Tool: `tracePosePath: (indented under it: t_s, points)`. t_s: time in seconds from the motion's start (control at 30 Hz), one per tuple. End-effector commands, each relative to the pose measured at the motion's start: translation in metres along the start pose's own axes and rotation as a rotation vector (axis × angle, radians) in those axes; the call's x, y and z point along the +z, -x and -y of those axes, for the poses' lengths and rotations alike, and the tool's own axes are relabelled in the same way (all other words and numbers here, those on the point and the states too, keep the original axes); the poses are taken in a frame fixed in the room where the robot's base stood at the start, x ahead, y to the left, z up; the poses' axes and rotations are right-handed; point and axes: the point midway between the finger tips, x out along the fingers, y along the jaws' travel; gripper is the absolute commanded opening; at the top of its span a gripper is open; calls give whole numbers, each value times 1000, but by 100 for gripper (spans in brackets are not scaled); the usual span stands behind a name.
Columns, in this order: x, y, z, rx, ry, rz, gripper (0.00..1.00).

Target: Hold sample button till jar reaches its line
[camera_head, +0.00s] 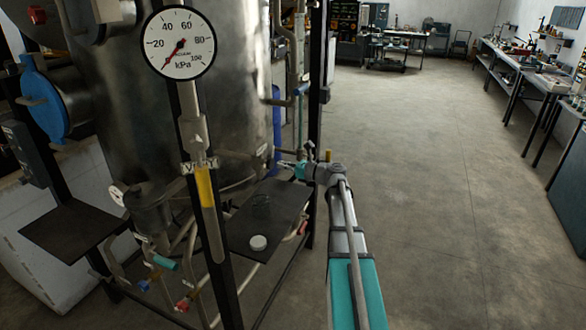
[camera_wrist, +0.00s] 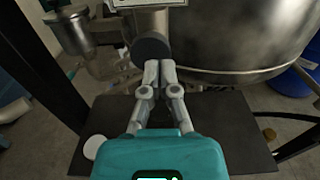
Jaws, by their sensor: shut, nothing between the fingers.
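My gripper (camera_wrist: 160,68) is shut and empty, its fingertips together. In the wrist view they overlap the lower edge of a dark round disc (camera_wrist: 148,49), which may be the sample button. I cannot tell whether they touch it. In the head view my gripper (camera_head: 288,164) reaches left towards the tank, above the shelf. I cannot see the jar in the wrist view.
A white round lid (camera_head: 258,243) lies on the shelf's near part; it also shows in the wrist view (camera_wrist: 95,147). A steel tank (camera_head: 170,110) stands behind, with pipes below. A kPa gauge (camera_head: 180,42) and a dark post (camera_head: 222,270) stand in front. Open floor lies right.

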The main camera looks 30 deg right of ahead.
Motion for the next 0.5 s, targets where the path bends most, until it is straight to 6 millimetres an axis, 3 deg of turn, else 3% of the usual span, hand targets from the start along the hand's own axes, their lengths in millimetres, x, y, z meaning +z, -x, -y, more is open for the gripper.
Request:
tracePosePath:
  t_s: [0.2, 0.5]
  points:
    - [0, -11, 0, 0, 0, 0, 0]
    - [0, -12, 0, -1, 0, 0, 0]
